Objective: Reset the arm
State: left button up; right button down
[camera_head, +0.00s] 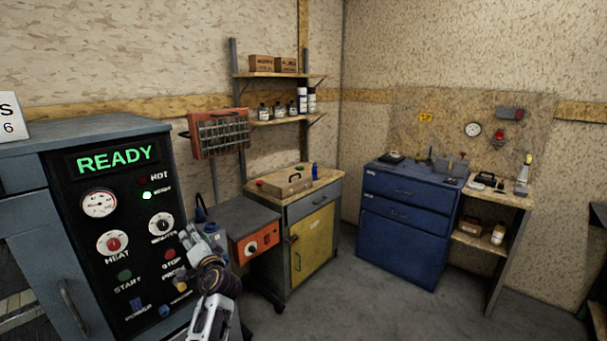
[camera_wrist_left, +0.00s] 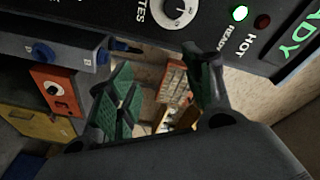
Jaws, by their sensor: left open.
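My left arm (camera_head: 212,278) rises from the bottom of the head view, in front of the right side of the black control panel (camera_head: 105,225). The left gripper (camera_wrist_left: 160,85) shows in the left wrist view with its green-padded fingers spread apart and nothing held between them. The panel fills the top of that view, close to the fingers; I see no clear contact. The panel shows a green READY sign (camera_head: 115,158), dials, lamps and buttons. My arm hides part of its lower right corner. The right gripper is not in view.
An orange-fronted unit (camera_head: 257,243) stands just right of my left arm, beside a yellow-doored cabinet (camera_head: 313,243). A blue drawer cabinet (camera_head: 403,226) and a small wooden bench (camera_head: 507,198) stand against the back wall. The grey floor (camera_head: 370,305) in front is clear.

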pick_arm(q)
jog(key=w+d+f+m+h, duration=0.1)
jog(key=w+d+f+h, duration=0.2)
jog(key=f, duration=0.4)
jog(key=w+d+f+h, duration=0.1)
jog(key=d+f+h, duration=0.2)
jog(key=d+f, duration=0.3)
jog(key=w+d+f+m+h, duration=0.1)
jog(key=d+f+h, duration=0.2)
jog(key=f, duration=0.6)
jog(key=s+d+f+n+g+h, duration=0.15)
jog(key=s+f, duration=0.35)
jog(key=f, duration=0.7)
jog(key=s+d+f+n+g+h, duration=0.15)
jog(key=s+f, duration=0.35)
jog(key=f, duration=0.7)
jog(key=s+a+f+g, duration=0.3)
jog(key=s+f+g, duration=0.3)
jog(key=s+f, duration=1.8)
jog(key=s+a+f+g, duration=0.2)
jog(key=s+a+f, duration=0.1)
jog(key=s, duration=1.3)
jog(key=s+a+f+g+y, duration=0.1)
jog(key=s+a+f+g, duration=0.1)
jog(key=s, duration=1.5)
jog(key=shift+s+a+f, duration=0.2)
jog(key=shift+a+f, duration=0.25)
jog(key=shift+a, duration=0.25)
